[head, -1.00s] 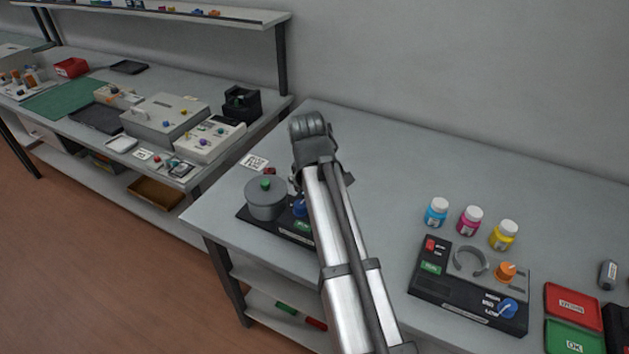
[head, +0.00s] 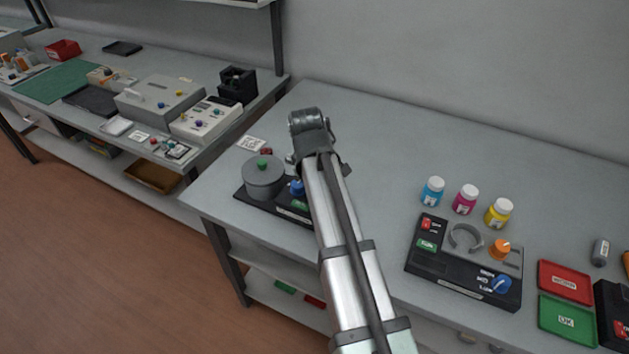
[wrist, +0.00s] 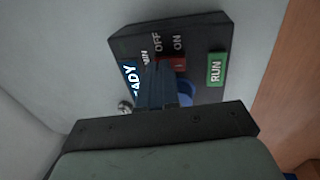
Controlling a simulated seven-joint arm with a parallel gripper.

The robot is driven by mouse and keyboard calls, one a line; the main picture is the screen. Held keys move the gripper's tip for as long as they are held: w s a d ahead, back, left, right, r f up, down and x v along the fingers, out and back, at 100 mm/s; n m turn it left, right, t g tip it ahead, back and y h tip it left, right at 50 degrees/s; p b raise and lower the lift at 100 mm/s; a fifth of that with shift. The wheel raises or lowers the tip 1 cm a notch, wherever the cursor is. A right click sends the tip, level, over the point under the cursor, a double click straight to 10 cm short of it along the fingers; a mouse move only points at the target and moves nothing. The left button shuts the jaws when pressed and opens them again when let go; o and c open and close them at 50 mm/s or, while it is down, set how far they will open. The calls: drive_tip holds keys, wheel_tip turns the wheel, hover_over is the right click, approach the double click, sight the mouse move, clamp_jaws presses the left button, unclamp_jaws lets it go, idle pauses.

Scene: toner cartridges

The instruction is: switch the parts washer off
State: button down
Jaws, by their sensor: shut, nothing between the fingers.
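The parts washer appears to be the black-based unit with a grey round pot (head: 263,180) and green knob, at the left of the near table. Its panel (wrist: 208,38) fills the top of the wrist view, with OFF and ON marks, a red switch (wrist: 176,62), a blue knob (wrist: 186,92) and a green RUN sign (wrist: 216,70). My gripper (wrist: 157,70) is shut and empty, its tips at or just over the panel beside the red switch. I cannot tell whether they touch it, nor the switch's position. In the head view my arm hides the fingers and part of the panel.
A second black unit (head: 462,287) with orange and blue knobs stands to the right, with three capped bottles (head: 465,199) behind it. Red (head: 565,282) and green (head: 567,322) trays lie further right. The table behind my arm is clear.

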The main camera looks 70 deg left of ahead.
drive_tip(key=shift+w+f, duration=0.15)
drive_tip(key=shift+f, duration=0.3)
drive_tip(key=shift+d, duration=0.15)
drive_tip(key=shift+s+d+f, duration=0.1)
drive_tip(key=shift+s+d, duration=0.5)
drive_tip(key=shift+s, duration=0.15)
wheel_tip(320, 180, up, 15)
drive_tip(key=s, duration=0.1)
drive_tip(key=shift+d, duration=0.45)
